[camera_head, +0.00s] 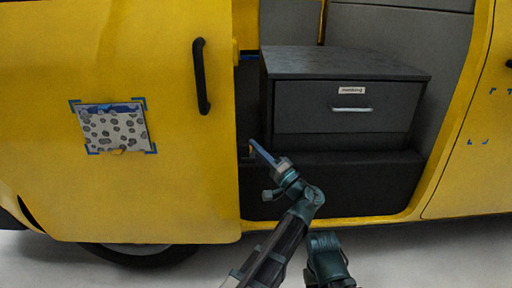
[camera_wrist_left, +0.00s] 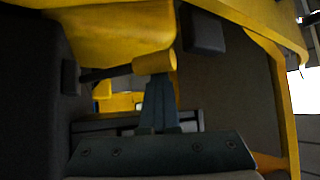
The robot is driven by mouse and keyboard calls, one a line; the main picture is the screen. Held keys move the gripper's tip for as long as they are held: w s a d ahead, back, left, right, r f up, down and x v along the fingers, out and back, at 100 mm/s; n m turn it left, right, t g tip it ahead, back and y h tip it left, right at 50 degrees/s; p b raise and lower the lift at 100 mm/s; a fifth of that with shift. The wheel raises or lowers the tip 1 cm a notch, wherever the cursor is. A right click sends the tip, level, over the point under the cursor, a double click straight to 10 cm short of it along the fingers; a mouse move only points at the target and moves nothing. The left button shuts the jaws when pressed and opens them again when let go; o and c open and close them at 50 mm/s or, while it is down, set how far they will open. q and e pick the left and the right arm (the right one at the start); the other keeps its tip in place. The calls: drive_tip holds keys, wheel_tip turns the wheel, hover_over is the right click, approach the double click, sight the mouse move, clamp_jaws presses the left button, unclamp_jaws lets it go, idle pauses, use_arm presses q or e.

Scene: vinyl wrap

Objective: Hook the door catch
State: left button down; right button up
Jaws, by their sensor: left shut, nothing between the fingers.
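The yellow van door (camera_head: 170,190) stands slid to the left, with a black bar handle (camera_head: 201,76) near its right edge. A small yellow catch piece (camera_head: 251,149) shows just inside that edge. In the left wrist view a yellow cylinder (camera_wrist_left: 155,63), which looks like this catch, sits on a dark rod. My left gripper (camera_head: 260,152) is shut and empty, its blue-grey fingertips at the door edge beside the catch. In the left wrist view the fingers (camera_wrist_left: 158,92) reach up to the cylinder; I cannot tell whether they touch.
A grey drawer cabinet (camera_head: 343,108) stands inside the van on a black step (camera_head: 350,185). A spotted sheet (camera_head: 115,128) with blue corner tape is on the door. The door opening right of my left gripper is clear before the step. Pale floor lies below.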

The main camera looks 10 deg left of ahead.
use_arm(q)
drive_tip(key=shift+s+f+g, duration=0.15)
drive_tip(key=shift+s+g, duration=0.1)
drive_tip(key=shift+g, duration=0.05)
use_arm(e)
drive_tip(key=shift+f, duration=0.1)
